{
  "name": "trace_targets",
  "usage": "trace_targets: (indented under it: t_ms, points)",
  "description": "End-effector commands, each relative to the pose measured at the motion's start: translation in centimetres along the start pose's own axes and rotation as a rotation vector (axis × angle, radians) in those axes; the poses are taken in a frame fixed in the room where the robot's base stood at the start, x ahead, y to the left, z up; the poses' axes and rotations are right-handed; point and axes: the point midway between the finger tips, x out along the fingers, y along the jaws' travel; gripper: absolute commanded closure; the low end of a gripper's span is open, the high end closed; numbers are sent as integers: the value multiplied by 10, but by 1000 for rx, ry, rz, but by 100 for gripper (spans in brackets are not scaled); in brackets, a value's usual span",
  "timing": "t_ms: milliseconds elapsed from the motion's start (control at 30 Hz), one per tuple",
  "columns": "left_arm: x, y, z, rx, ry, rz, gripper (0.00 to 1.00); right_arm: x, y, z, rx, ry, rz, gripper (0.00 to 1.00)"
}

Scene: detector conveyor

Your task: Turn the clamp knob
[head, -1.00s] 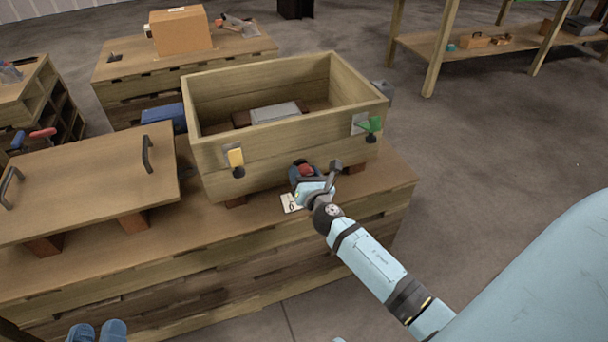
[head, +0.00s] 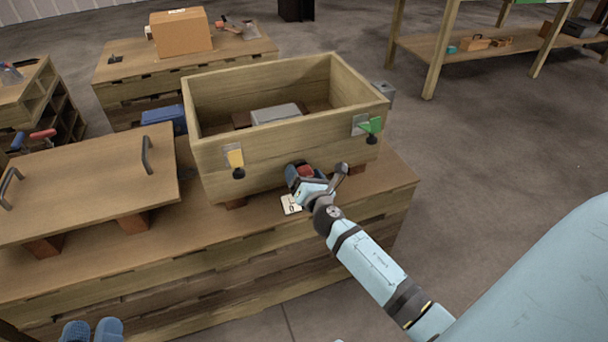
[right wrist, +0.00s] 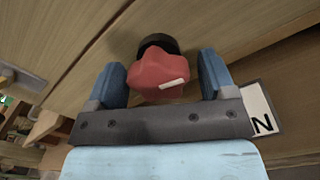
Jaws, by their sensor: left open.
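The red clamp knob (right wrist: 150,82), with a white mark on it and a black base behind, sits low on the front of a wooden crate (head: 290,150). It also shows in the head view (head: 305,171). My right gripper (right wrist: 163,78) has one blue finger on each side of the knob. The left finger looks close to it or touching, and a narrow gap shows at the right. I cannot tell whether they grip it. My left gripper (head: 94,331) is open and empty at the bottom left of the head view.
A grey block (head: 275,114) lies inside the crate. A card marked N (right wrist: 262,110) lies below the knob. A wooden lid with two handles (head: 80,185) lies to the left.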

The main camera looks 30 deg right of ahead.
Motion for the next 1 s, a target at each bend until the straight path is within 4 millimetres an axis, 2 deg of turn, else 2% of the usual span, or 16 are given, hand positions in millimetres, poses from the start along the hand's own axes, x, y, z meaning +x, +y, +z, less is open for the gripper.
trace_targets:
  t_ms: [233, 367, 467, 800, 1000]
  points:
    - [-3, 0, 4, -5, -12, -4, 57, 0, 0, 0, 0, 0, 0, 24]
    - [-3, 0, 4, -5, -14, -5, 57, -9, 0, 0, 1, 1, 0, 24]
    - [-3, -1, 3, -1, -20, -7, 57, -25, 0, 0, -1, 2, 0, 24]
    - [-2, -3, 9, 1, -29, -12, 57, -102, -1, -2, -1, 2, -1, 24]
    - [0, 0, 0, -5, 12, 1, 57, -130, 0, -1, 0, 1, 0, 24]
